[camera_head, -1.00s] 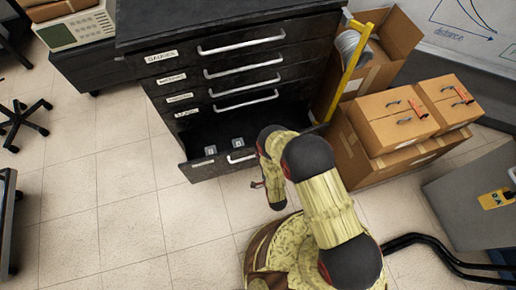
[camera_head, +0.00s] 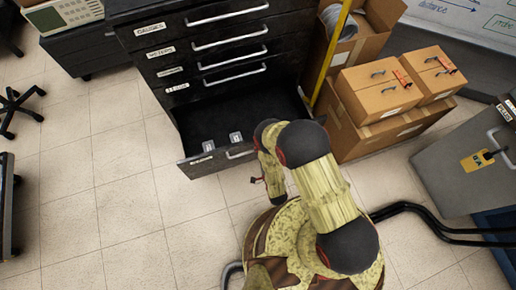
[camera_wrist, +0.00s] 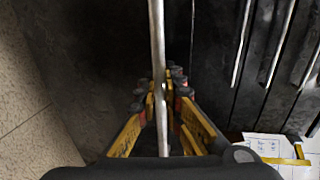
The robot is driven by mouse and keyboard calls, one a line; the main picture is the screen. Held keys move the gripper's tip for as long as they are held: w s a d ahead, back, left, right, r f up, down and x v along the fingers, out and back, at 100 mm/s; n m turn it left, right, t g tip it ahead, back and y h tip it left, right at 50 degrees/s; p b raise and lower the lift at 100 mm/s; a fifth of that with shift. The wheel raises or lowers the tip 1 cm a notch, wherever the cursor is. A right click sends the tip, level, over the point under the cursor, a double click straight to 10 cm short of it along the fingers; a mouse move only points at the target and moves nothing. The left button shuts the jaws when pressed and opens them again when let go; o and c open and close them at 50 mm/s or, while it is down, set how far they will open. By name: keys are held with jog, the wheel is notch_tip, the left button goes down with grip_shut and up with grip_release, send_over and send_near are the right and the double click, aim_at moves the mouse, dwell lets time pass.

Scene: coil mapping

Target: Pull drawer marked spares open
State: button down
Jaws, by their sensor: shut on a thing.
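The bottom drawer (camera_head: 213,161) of the black cabinet stands pulled out, its dark interior showing. Its front label is too small to read, so I cannot confirm that it says spares. Its pale bar handle (camera_head: 240,154) is partly hidden by my arm in the head view. In the wrist view the handle (camera_wrist: 157,40) runs up the middle between the yellow fingers of my gripper (camera_wrist: 159,84). My gripper is shut on this handle. Two small tagged items (camera_head: 236,138) lie inside the drawer near its front.
Shut drawers with bar handles (camera_head: 232,73) sit above. A yellow post (camera_head: 332,55) and cardboard boxes (camera_head: 380,92) stand close on the right. A grey case (camera_head: 455,170) is farther right. Tiled floor (camera_head: 125,200) is clear in front and left.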

jog(key=shift+f, duration=0.1)
jog(key=c, duration=2.2)
grip_release()
